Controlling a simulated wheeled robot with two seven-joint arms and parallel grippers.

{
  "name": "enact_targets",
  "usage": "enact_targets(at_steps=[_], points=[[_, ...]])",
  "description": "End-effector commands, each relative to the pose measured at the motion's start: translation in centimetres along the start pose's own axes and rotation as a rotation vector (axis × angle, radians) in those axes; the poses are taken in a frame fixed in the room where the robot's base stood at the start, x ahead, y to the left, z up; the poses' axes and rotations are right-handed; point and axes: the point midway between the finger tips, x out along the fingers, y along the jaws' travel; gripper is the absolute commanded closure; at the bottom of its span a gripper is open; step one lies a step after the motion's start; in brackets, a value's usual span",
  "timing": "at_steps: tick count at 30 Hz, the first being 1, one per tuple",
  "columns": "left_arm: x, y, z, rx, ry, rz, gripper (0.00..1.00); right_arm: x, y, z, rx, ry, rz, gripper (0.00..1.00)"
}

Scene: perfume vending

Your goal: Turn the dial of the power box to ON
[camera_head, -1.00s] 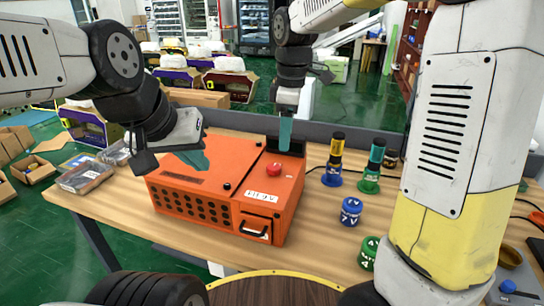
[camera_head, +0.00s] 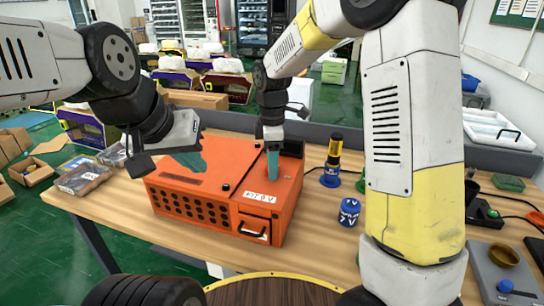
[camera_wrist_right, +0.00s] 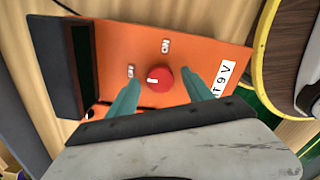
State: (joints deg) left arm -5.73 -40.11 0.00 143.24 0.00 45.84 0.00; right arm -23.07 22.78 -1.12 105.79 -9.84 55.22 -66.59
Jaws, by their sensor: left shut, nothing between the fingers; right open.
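The orange power box (camera_head: 190,190) sits on the wooden table. Its red dial (camera_wrist_right: 159,79) shows in the right wrist view, with a short white mark on its left part. Small white labels lie near it, one on its left (camera_wrist_right: 131,71) and one above it (camera_wrist_right: 165,46). In the head view my right gripper hides the dial. My right gripper (camera_head: 272,177) is open and points down over the box top, its teal fingers on either side of the dial; contact cannot be told. My left gripper (camera_head: 200,166) is shut and empty above the box's left part.
A yellow-and-black bottle (camera_head: 334,152) on a blue base and a blue canister (camera_head: 349,212) stand right of the box. A clear packet (camera_head: 84,175) lies at the table's left edge. My right arm covers much of the table's right side.

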Motion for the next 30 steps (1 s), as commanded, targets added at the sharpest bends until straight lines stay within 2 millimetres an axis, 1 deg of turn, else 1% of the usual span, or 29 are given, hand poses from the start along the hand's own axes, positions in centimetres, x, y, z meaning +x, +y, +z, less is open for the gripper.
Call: enact_targets(at_steps=[5,6,11,12,14,15,23,30], points=[[0.00,0.00,0.00,0.000,0.000,0.000,1.00,0.01,0.00,-0.01,0.000,0.000,0.000,0.41],[0.00,0.00,0.00,0.000,0.000,0.000,1.00,0.00,0.00,-0.01,0.000,0.000,0.000,0.45],[0.00,0.00,0.00,0.000,0.000,0.000,1.00,-0.01,0.00,-0.01,0.000,0.000,0.000,0.76],[0.00,0.00,0.00,0.000,0.000,0.000,1.00,-0.02,0.01,-0.02,0.000,0.000,0.000,0.84],[0.00,0.00,0.00,0.000,0.000,0.000,1.00,-0.02,0.01,-0.02,0.000,0.000,0.001,0.96],[0.00,0.00,0.00,0.000,0.000,0.000,1.00,-0.03,0.01,-0.02,0.000,0.000,0.001,1.00],[0.00,0.00,0.00,0.000,0.000,0.000,1.00,-0.04,0.03,-0.02,0.026,0.000,0.001,1.00],[0.00,0.00,0.00,0.000,0.000,0.000,1.00,-0.02,0.02,-0.04,0.146,0.000,0.000,1.00]])
